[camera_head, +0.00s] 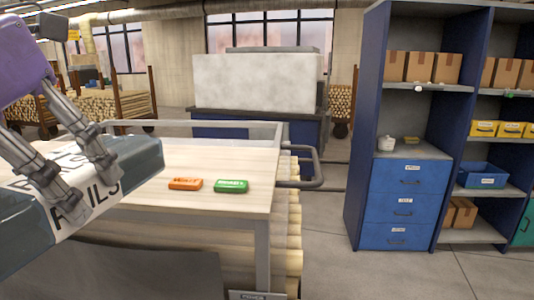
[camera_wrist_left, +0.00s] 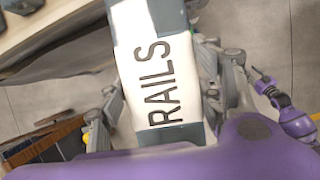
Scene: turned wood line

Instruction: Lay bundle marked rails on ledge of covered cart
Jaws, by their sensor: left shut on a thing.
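The bundle marked RAILS (camera_head: 135,166) is a dark grey-green wrapped block with a white label band. My left gripper (camera_head: 88,190) is shut on it across the label and holds it over the left part of the cart's pale wooden top (camera_head: 225,160); whether they touch cannot be told. The bundle (camera_wrist_left: 160,75) also fills the middle of the left wrist view, between the left fingers (camera_wrist_left: 165,95). The cart has a grey rail frame, with round wood poles (camera_head: 293,220) beneath its top. My right gripper (camera_wrist_left: 258,75) shows small in that view, its jaw state unclear.
An orange block (camera_head: 185,184) and a green block (camera_head: 231,186) lie on the cart top. A grey handle (camera_head: 315,168) sticks out at its right. A blue shelf unit (camera_head: 355,130) with boxes and drawers stands right. Floor between is clear.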

